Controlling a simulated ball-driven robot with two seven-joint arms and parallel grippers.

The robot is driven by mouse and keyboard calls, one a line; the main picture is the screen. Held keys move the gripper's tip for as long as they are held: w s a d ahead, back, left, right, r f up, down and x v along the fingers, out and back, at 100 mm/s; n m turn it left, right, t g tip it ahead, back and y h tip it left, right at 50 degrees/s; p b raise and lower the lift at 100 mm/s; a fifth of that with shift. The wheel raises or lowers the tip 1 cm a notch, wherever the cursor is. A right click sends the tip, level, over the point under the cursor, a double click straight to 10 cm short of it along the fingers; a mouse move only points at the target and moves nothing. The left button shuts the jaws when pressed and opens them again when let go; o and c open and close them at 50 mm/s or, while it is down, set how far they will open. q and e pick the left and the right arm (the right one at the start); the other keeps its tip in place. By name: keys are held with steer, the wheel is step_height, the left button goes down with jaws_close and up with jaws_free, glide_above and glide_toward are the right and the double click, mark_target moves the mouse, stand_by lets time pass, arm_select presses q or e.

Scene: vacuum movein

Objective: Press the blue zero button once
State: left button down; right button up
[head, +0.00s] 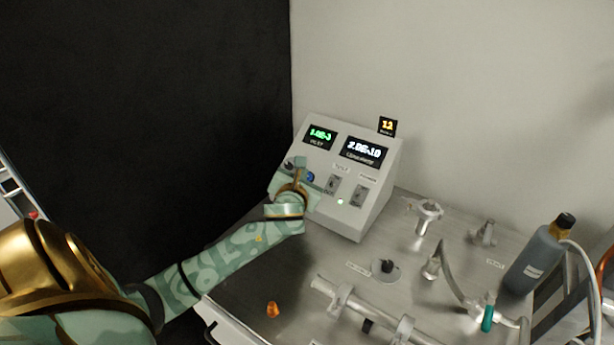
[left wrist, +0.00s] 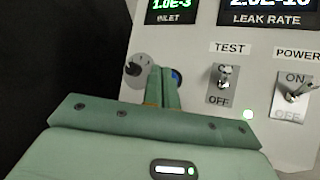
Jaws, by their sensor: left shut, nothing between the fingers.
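The blue zero button (head: 310,176) is on the sloped front panel of a white leak-detector box (head: 372,215), below the green inlet display. In the left wrist view the blue button (left wrist: 177,78) shows just right of my fingertips, partly hidden by them. My left gripper (head: 299,163) is shut and empty, its fingers pointing at the panel. In the left wrist view the shut fingers (left wrist: 162,76) lie between a grey round knob (left wrist: 138,70) and the button. I cannot tell whether they touch the button. My right gripper is not in view.
Right of the button are a test switch (left wrist: 222,84) and a power switch (left wrist: 296,90), with a lit green lamp (left wrist: 248,114) between.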

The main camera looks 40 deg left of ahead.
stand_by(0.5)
arm_select(q)
steer(key=shift+w+f, duration=0.2)
steer(key=shift+f, duration=0.05)
steer(key=shift+w+f, duration=0.3)
steer(key=shift+f, duration=0.1)
stand_by(0.8)
steer(key=shift+s+r+p, duration=0.55)
steer(key=shift+r+p, duration=0.1)
steer(key=shift+p, duration=0.65)
